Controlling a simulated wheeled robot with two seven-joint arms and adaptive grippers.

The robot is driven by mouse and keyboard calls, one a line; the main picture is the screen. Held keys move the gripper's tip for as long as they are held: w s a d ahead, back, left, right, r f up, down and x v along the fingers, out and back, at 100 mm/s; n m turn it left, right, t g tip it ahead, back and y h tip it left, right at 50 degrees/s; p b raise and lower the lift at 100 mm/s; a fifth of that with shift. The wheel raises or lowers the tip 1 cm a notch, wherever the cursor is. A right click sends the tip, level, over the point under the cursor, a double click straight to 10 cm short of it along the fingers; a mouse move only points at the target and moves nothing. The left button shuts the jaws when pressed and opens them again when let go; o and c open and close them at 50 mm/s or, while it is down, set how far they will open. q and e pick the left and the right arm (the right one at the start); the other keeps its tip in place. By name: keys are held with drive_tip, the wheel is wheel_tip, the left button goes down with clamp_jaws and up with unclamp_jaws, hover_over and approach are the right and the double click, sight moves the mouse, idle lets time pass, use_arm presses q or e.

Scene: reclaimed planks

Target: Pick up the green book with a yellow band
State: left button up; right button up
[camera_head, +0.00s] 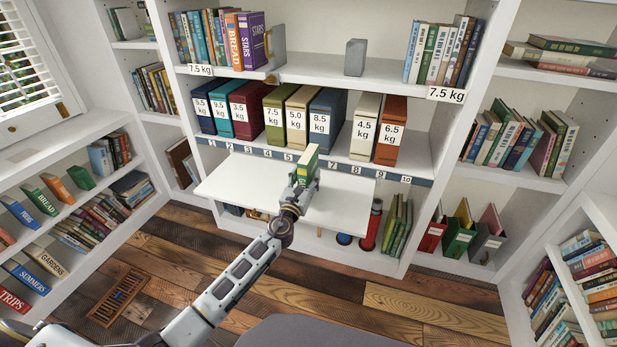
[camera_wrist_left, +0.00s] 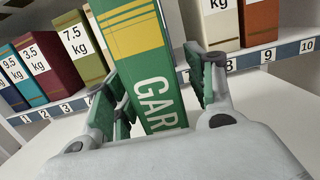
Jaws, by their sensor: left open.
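The green book with a yellow band (camera_head: 307,162) stands upright on the white pull-out board in front of the numbered shelf. In the left wrist view its spine (camera_wrist_left: 150,75) shows the yellow band and the letters "GAR"; its lower end is hidden by my gripper. My left gripper (camera_head: 301,183) is open at the book. In the left wrist view its green-padded fingers (camera_wrist_left: 165,100) stand on either side of the spine, with a gap visible on the right. I cannot tell whether the left finger touches it. My right gripper is not in view.
The white board (camera_head: 240,185) is otherwise bare. Behind it, several weight-labelled binders (camera_head: 328,118) stand on the numbered shelf (camera_head: 225,147). A red cylinder (camera_head: 371,228) and books stand below to the right. Side bookcases flank the space; the plank floor (camera_head: 290,290) is mostly open.

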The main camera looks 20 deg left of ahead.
use_arm(q)
drive_tip(key=shift+w+r, duration=0.2)
drive_tip(key=shift+w, duration=1.05)
clamp_jaws()
